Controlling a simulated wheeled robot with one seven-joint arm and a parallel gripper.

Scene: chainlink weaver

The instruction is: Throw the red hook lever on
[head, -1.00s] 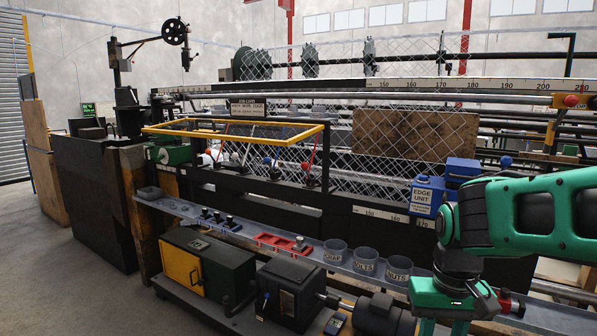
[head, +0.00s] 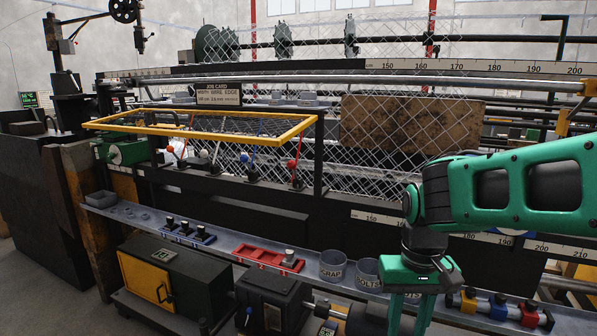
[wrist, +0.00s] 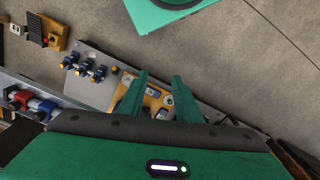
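A row of levers stands on the dark machine rail behind the yellow frame in the head view. The rightmost lever (head: 293,165) has a red ball and a red rod slanting up to the right. Another lever with a red ball (head: 170,149) is at the left end. I cannot tell which is the hook lever. A blue-balled lever (head: 245,158) stands between them. My gripper (head: 411,312) points down, right of the levers and well apart from them. Its two fingers are spread and empty, also in the wrist view (wrist: 160,85); in the head view their tips are cut off.
A yellow frame (head: 225,137) with mesh juts out over the levers. Wire mesh (head: 350,190) stands right of them. Below runs a shelf (head: 222,240) with a red tray (head: 262,257) and cups (head: 332,265). Colored blocks (head: 498,306) sit right of my gripper.

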